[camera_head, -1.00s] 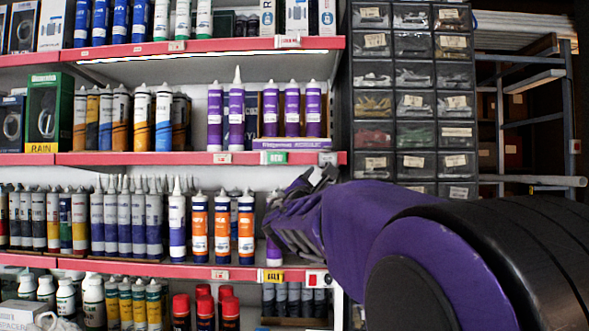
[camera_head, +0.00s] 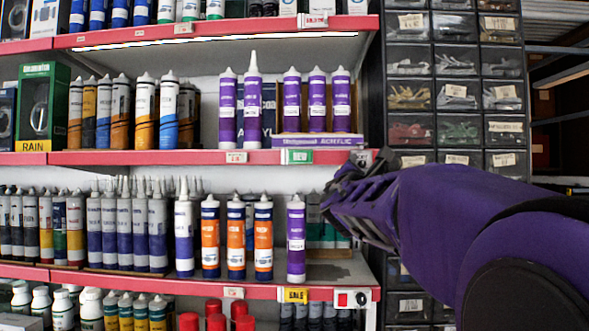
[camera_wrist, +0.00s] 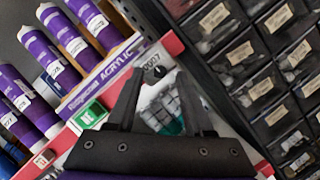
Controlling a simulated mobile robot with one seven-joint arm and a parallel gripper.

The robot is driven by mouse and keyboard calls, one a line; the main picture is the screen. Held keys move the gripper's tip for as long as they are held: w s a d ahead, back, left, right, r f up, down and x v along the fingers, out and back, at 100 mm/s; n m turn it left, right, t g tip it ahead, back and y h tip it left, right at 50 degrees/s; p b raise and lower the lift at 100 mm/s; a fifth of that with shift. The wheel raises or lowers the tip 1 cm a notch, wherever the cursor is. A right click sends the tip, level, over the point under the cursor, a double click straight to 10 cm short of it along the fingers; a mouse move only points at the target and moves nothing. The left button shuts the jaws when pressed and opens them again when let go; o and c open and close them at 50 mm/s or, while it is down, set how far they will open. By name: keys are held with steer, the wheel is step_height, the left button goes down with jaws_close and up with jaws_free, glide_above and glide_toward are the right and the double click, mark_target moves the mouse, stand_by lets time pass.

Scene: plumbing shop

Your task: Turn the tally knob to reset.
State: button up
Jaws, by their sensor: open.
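The tally knob is a small black dial (camera_wrist: 153,74) on a white plate with the digits 0007, on the red shelf edge. It shows in the wrist view between and just beyond my fingertips. In the head view its plate (camera_head: 361,157) is partly hidden at the right end of the middle shelf edge. My gripper (camera_wrist: 160,82) is open, with a dark finger on each side of the dial. I cannot tell whether a finger touches it. In the head view my gripper (camera_head: 350,175) is in front of the shelf's right end.
A white box with a red part and black dial (camera_head: 352,298) sits on the lower shelf edge. Purple tubes (camera_head: 316,100) stand left of the gripper, above a green tag (camera_wrist: 88,115). A purple tube (camera_head: 296,240) stands below. Drawers (camera_head: 457,95) are on the right.

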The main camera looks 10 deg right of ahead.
steer(key=shift+w+d+r, duration=0.15)
steer(key=shift+w, duration=0.1)
jaws_close()
stand_by(0.3)
